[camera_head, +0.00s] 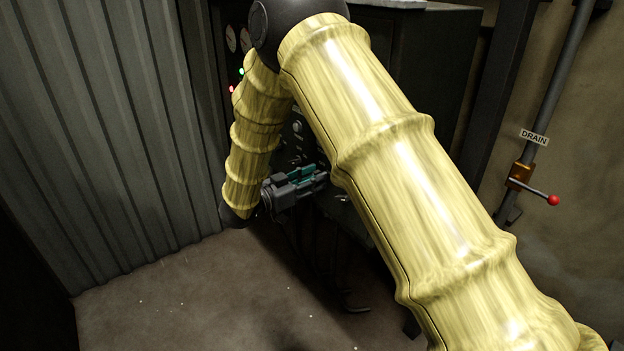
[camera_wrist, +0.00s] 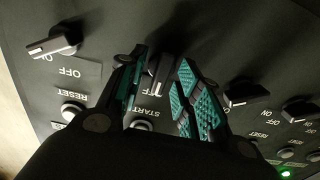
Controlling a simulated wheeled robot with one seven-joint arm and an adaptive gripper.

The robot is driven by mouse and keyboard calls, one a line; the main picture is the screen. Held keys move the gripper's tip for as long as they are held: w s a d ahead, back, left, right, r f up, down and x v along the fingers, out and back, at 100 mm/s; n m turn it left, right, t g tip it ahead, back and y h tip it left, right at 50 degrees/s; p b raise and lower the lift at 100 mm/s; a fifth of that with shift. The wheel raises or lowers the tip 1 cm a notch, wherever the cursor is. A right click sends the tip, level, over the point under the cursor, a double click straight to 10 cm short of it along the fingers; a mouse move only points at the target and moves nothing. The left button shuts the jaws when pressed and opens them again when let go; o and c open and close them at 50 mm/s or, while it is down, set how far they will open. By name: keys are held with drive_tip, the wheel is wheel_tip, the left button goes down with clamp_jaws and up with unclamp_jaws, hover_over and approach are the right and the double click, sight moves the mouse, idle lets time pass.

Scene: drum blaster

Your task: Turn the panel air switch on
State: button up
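The dark control panel (camera_wrist: 215,40) fills the wrist view, its labels upside down. A black rotary switch (camera_wrist: 163,68) is between the fingertips of my gripper (camera_wrist: 160,80), its "OFF" label partly covered. My fingers, with teal pads, are apart on either side of this switch; I cannot tell whether they touch it. Another rotary switch (camera_wrist: 52,42) with ON/OFF marks is at the left, and one more (camera_wrist: 247,93) at the right. No visible label tells which is the panel air switch.
"RESET" and "START" buttons sit by the switches, one RESET button (camera_wrist: 72,110) at the left. A green light (camera_wrist: 287,152) glows at lower right. A drain valve handle with a red knob (camera_head: 553,200) is on the right wall. Corrugated metal wall (camera_head: 110,130) stands left; the floor (camera_head: 190,300) there is clear.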

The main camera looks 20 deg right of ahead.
clamp_jaws()
drive_tip(key=shift+m, duration=0.3)
drive_tip(key=m+b, duration=0.2)
drive_tip(key=m, duration=0.1)
drive_tip(key=m+b, duration=0.2)
drive_tip(key=m, duration=0.2)
drive_tip(key=m+b, duration=0.1)
drive_tip(key=m, duration=0.3)
drive_tip(key=shift+s+d+f+b, duration=0.15)
drive_tip(key=shift+s+b, duration=0.1)
drive_tip(key=shift+b, duration=0.15)
drive_tip(key=shift+m, duration=0.3)
unclamp_jaws()
